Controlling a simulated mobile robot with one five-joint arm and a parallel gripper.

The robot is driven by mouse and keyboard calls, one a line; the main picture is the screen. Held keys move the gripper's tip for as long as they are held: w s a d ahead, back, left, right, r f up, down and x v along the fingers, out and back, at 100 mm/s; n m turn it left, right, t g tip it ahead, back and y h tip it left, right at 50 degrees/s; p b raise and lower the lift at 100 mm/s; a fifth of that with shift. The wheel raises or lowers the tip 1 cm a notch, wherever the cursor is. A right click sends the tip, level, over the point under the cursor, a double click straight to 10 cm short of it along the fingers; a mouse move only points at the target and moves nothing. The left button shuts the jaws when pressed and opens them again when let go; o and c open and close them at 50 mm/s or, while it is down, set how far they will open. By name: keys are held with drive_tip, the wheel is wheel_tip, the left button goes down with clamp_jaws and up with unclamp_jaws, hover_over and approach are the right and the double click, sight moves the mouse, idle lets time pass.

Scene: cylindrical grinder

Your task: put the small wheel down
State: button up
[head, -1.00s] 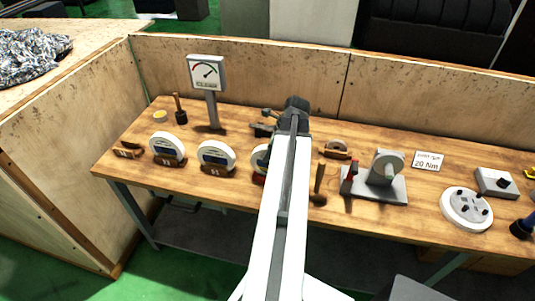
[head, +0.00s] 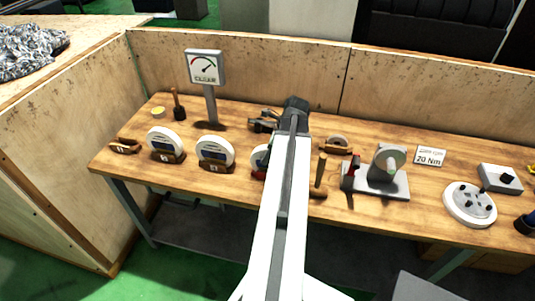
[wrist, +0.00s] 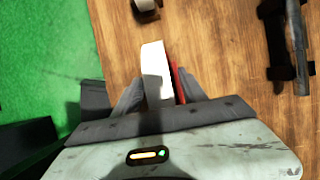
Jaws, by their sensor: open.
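A white wheel (wrist: 155,68) is seen nearly edge-on in the wrist view, between the fingers of my gripper (wrist: 158,92). The fingers are open, one on each side of it; I cannot tell whether either touches it. A red strip (wrist: 179,82) shows beside its right face. In the head view a white wheel (head: 259,157) stands upright on the bench, low in a reddish holder, and my arm hides its right part. My gripper's fingers are hidden in the head view behind my arm.
Two more white wheels (head: 167,142) (head: 215,151) stand in brown cradles to the left on the wooden bench (head: 240,188). A gauge (head: 204,68) stands behind them. A mallet (head: 320,172) and a grey fixture (head: 378,180) are to the right. A plywood wall closes the back.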

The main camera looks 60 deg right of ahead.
drive_tip(key=p+v, duration=1.1)
drive_tip(key=v, duration=0.1)
drive_tip(key=shift+w+r, duration=0.1)
drive_tip(key=shift+r, duration=0.2)
drive_tip(key=shift+f, duration=0.15)
drive_tip(key=w+a+f+n+g, duration=0.1)
drive_tip(key=w+a+n+g, duration=0.2)
drive_tip(key=w+a+n, duration=1.7)
drive_tip(key=a+n, duration=0.3)
drive_tip(key=a, duration=0.6)
drive_tip(key=w+a+n+g+h, duration=0.1)
drive_tip(key=w+a+n, duration=0.2)
drive_tip(key=a, duration=0.8)
drive_tip(key=w+a+n, duration=0.3)
drive_tip(key=a+n, duration=0.3)
drive_tip(key=a, duration=0.5)
drive_tip(key=shift+a+f+n, duration=0.2)
drive_tip(key=shift+f+n, duration=0.1)
drive_tip(key=shift+f, duration=0.1)
